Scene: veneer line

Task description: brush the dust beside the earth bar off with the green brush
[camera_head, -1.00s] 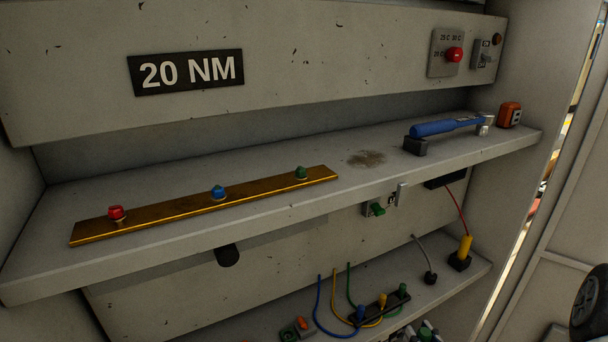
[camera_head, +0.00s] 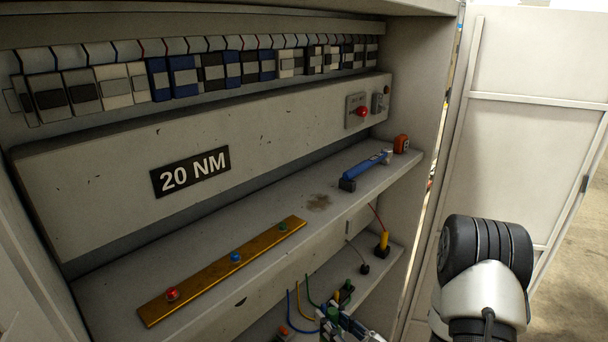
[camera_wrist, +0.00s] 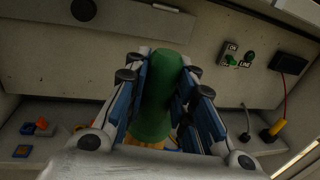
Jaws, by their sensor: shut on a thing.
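The brass earth bar (camera_head: 204,277) lies along the upper shelf, with a red, a blue and a green knob on it. A brown dust patch (camera_head: 318,202) lies on the shelf just beyond the bar's right end. My gripper (camera_wrist: 157,88) is shut on the green brush (camera_wrist: 155,105) in the wrist view. The brush's green body stands between the blue finger pads, with a yellowish part at its lower end. In the head view my gripper (camera_head: 345,323) shows at the bottom edge, below the upper shelf and apart from the dust.
A panel with a red knob (camera_head: 362,111) is above. Coloured cables and a yellow plug (camera_head: 384,241) are on the lower shelf.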

